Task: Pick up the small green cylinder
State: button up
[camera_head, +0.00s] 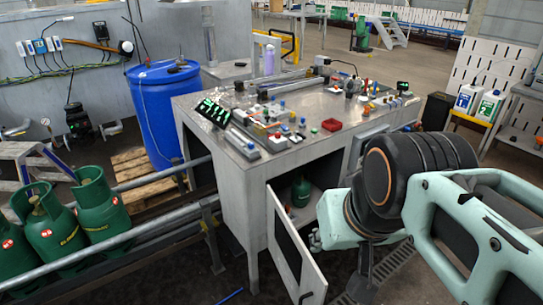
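A small green cylinder (301,191) stands inside the open cabinet under the metal worktable, in shadow behind the door opening. It looks upright, and its lower part is hard to make out. My arm, mint green with black joints, reaches in from the right, and its near end is to the right of the cabinet opening. Larger green cylinders (102,205) stand on the conveyor at the left.
The cabinet door (290,252) is swung open toward the camera. The worktable (312,112) carries many small parts. A blue barrel (164,112) stands behind the conveyor rail (130,236). My arm hides much of the floor at right.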

aim_at(301, 188)
jog(key=i+l, duration=0.15)
jog(key=l, duration=0.2)
jog(key=i+l, duration=0.15)
jog(key=l, duration=0.2)
jog(key=i+l+u, duration=0.1)
jog(key=l, duration=0.3)
jog(key=i+l, duration=0.15)
jog(key=l, duration=0.2)
jog(key=i+l, duration=0.15)
jog(key=l, duration=0.2)
jog(key=i+l+u, duration=0.1)
jog(key=l, duration=0.25)
jog(key=i+l+u, duration=0.1)
jog(key=i+l, duration=0.25)
